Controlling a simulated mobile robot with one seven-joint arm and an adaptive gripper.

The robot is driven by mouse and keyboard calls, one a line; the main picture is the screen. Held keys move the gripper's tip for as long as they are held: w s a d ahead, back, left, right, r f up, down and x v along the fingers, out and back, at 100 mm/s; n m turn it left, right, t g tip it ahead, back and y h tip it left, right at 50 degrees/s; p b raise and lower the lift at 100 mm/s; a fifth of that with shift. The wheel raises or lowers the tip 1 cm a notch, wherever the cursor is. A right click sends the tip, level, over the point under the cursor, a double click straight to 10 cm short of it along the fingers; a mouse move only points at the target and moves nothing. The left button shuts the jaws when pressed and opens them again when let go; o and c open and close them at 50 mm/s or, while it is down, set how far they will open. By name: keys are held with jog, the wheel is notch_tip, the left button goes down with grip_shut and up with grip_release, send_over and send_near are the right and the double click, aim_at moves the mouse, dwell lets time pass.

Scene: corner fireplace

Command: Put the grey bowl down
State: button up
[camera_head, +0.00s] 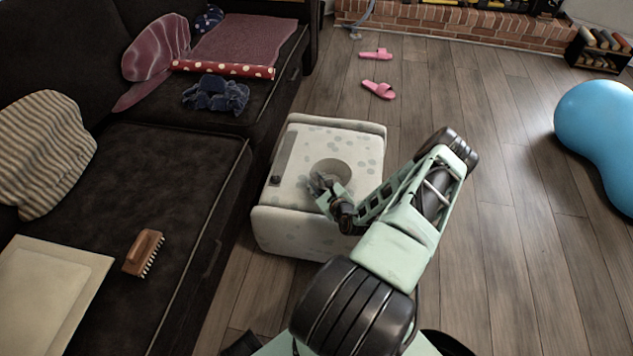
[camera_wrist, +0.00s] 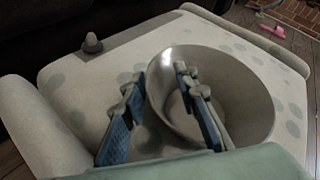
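The grey bowl (camera_wrist: 252,100) is on or just above the top of a white, grey-spotted block-like table (camera_wrist: 75,75). In the head view the bowl (camera_head: 333,168) shows as a small round shape near the middle of the table top (camera_head: 310,142). My gripper (camera_wrist: 160,76) straddles the bowl's near-left rim. One blue-padded finger is inside the bowl and the other outside it. A clear gap shows between the fingers, so it looks open. In the head view my gripper (camera_head: 322,186) partly hides the bowl's near side. Contact between bowl base and table is hidden.
A small grey object (camera_wrist: 92,43) stands at the table's edge in the wrist view. A dark sofa (camera_head: 175,165) with a brush (camera_head: 144,252) is left of the table. Pink slippers (camera_head: 379,89) lie on the floor behind it. A blue ball-like object (camera_head: 597,120) is at right.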

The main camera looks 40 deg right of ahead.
jog(key=shift+r, duration=0.1)
jog(key=shift+s+r, duration=0.2)
jog(key=shift+s, duration=0.05)
jog(key=p+v, duration=0.4)
jog(key=v, duration=0.7)
jog(key=shift+s+a, duration=0.1)
jog(key=shift+s, duration=0.1)
jog(key=shift+w, duration=0.1)
